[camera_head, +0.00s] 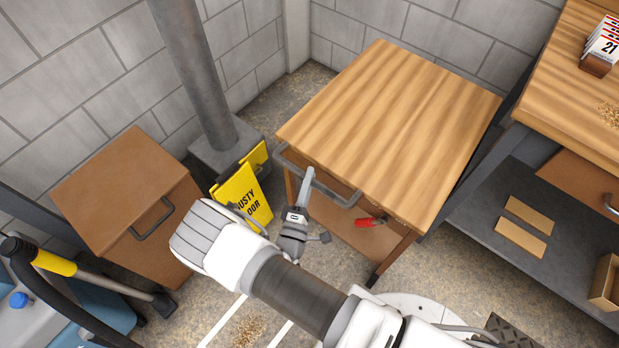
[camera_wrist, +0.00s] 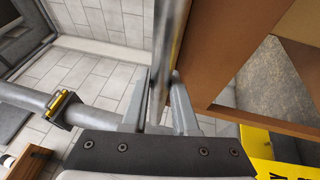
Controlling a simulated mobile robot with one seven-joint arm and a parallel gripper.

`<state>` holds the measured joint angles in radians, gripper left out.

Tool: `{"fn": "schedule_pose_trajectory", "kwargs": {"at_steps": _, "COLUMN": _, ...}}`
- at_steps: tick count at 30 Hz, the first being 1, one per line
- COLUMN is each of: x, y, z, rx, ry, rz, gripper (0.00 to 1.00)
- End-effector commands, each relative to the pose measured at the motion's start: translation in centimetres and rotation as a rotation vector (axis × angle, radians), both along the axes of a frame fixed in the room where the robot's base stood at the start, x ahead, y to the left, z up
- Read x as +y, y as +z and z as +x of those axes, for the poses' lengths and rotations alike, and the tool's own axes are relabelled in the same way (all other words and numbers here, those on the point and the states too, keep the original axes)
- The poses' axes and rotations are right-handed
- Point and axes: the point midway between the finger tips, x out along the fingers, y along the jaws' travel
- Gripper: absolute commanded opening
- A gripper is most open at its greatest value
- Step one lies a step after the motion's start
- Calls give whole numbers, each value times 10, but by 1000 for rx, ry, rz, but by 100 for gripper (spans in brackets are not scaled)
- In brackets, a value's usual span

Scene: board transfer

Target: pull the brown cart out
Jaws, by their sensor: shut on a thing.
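The brown cart (camera_head: 395,125) has a striped wooden top and stands against the corner walls, left of the workbench. A grey bar handle (camera_head: 334,193) runs along its near left side. My gripper (camera_head: 306,178) is shut on this handle. In the wrist view, the two grey fingers (camera_wrist: 164,85) close on the metal bar (camera_wrist: 161,45), with the cart's brown frame (camera_wrist: 205,60) just to the right. My gripper and forearm hide part of the cart's near side.
A yellow floor sign (camera_head: 243,193) stands close left of the cart, by a grey post (camera_head: 200,75). A brown cabinet (camera_head: 130,195) with its own handle is farther left. The workbench (camera_head: 570,75) stands close on the right. Speckled floor shows in front.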

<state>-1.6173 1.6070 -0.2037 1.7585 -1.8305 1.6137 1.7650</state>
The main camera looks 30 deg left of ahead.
Motion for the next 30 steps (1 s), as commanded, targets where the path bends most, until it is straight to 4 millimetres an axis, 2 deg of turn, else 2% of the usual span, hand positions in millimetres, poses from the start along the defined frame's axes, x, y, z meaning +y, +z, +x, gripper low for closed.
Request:
{"fn": "schedule_pose_trajectory", "kwargs": {"at_steps": 6, "x": 2, "y": 0, "z": -1, "rx": 0, "ry": 6, "rz": 2, "gripper": 0}}
{"fn": "schedule_pose_trajectory", "kwargs": {"at_steps": 7, "x": 2, "y": 0, "z": -1, "rx": 1, "ry": 6, "rz": 2, "gripper": 29}}
{"fn": "schedule_pose_trajectory", "kwargs": {"at_steps": 12, "x": 2, "y": 0, "z": -1, "rx": 1, "ry": 3, "rz": 1, "gripper": 57}}
{"fn": "schedule_pose_trajectory", "kwargs": {"at_steps": 30, "x": 6, "y": -4, "z": -3, "rx": 1, "ry": -5, "rz": 1, "gripper": 57}}
